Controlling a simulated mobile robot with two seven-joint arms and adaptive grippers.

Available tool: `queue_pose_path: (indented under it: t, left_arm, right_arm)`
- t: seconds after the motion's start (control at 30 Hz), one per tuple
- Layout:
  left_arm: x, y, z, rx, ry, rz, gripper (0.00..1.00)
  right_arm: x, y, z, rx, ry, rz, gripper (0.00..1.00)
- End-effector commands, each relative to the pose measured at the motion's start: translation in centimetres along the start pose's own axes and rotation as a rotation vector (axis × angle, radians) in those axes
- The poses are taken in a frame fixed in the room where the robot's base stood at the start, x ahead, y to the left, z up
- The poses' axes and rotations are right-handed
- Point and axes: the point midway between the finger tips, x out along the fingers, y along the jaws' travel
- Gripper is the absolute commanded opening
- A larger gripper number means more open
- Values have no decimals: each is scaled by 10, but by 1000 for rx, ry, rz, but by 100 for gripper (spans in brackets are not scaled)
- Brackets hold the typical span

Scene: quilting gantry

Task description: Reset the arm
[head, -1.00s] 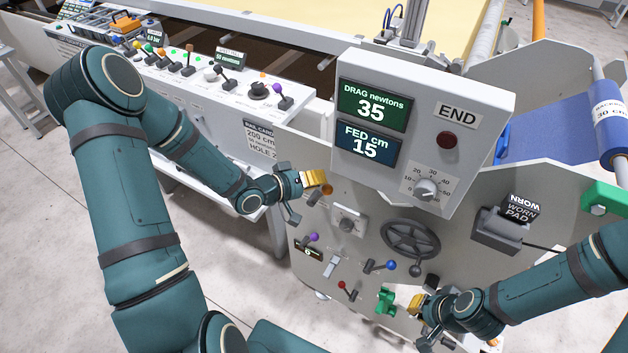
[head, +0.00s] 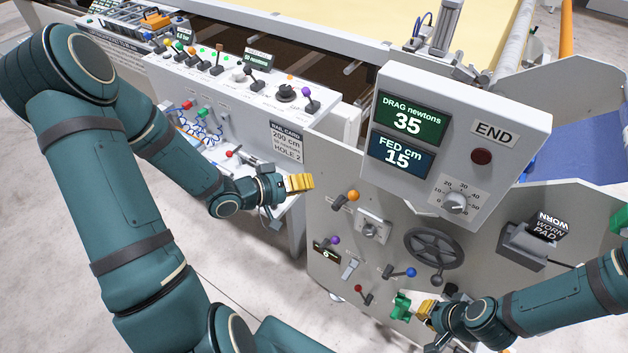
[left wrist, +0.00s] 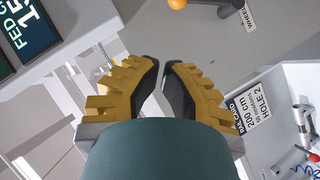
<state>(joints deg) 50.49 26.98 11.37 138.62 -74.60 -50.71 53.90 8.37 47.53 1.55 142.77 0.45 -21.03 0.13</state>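My left gripper (head: 300,183) hangs in free air left of the grey end panel (head: 325,225). Its yellow fingers look shut and empty; in the left wrist view the fingertips (left wrist: 160,65) are close together with only a narrow gap. The orange-knobbed lever (head: 353,195) stands to its right on the panel, apart from it; the orange knob also shows at the top of the left wrist view (left wrist: 177,3). My right gripper (head: 424,309) is low on the panel beside a green part (head: 401,306). Whether it touches or grips that part cannot be told.
The display box (head: 455,145) reads drag 35, fed 15, and juts out above the panel. A handwheel (head: 434,248), a blue-knobbed lever (head: 410,272) and a purple-knobbed lever (head: 334,240) are below. The lever console (head: 235,95) is behind my left arm. The floor at front left is clear.

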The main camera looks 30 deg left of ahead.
Motion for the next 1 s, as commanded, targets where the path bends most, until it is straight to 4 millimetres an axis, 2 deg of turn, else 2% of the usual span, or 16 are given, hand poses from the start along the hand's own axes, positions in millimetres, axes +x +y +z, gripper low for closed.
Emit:
queue_pose_path:
  t: [0.53,0.67,0.77,0.83,0.97,1.0]
  left_arm:
    - [-2,0,0,0,-1,0,0]
    - [8,-3,7,0,-8,-16,0]
    - [28,-13,24,3,-31,-66,0]
    - [48,-23,45,9,-65,-122,0]
    - [80,-42,98,31,-177,-251,0]
    - [87,-48,116,40,-221,-292,0]
  right_arm:
    - [0,0,0,1,0,0,0]
    - [3,1,0,1,0,0,0]
    - [10,4,2,0,-2,1,0]
    - [18,6,4,-1,-4,2,0]
    - [32,11,7,-1,-8,3,0]
    - [36,13,8,-2,-9,4,0]
